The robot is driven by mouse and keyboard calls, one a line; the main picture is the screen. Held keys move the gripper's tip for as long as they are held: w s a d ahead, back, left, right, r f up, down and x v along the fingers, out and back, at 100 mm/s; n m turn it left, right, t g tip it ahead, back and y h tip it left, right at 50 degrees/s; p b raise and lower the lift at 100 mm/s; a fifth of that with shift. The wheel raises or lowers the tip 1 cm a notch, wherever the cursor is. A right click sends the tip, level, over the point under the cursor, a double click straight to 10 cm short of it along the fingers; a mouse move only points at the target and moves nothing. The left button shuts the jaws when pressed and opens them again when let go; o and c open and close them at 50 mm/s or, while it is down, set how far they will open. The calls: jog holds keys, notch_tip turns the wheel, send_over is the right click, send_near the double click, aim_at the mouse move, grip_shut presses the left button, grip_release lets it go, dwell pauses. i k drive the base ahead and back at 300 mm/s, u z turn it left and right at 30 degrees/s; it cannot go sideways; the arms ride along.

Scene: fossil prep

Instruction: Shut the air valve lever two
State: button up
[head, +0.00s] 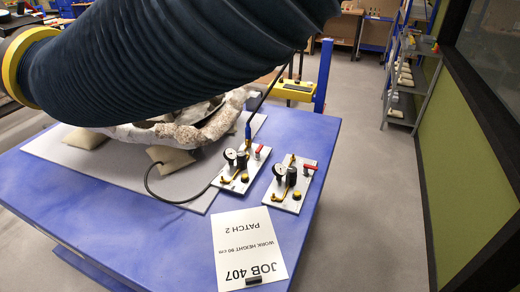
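Two white valve boards lie side by side on the blue table (185,240), near its right edge. The left board (230,184) carries a round gauge, a black cylinder, brass fittings and a red lever (258,152) that points steeply up. The right board (284,203) carries similar parts, and its red lever (311,166) lies flatter, pointing right. I see no readable number on either board, so I cannot tell which lever is two. My gripper is not in view.
A large dark ribbed hose (180,60) crosses the upper left, hiding part of a fossil (180,132) on a grey mat (70,152). A black air line (152,183) loops left of the boards. A "JOB 407" sheet (247,245) lies in front. The right-hand floor is clear.

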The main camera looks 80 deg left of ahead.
aim_at(258, 152)
jog(key=i, duration=0.35)
jog(key=u, duration=3.15)
jog(key=i, duration=0.5)
jog(key=z, duration=0.15)
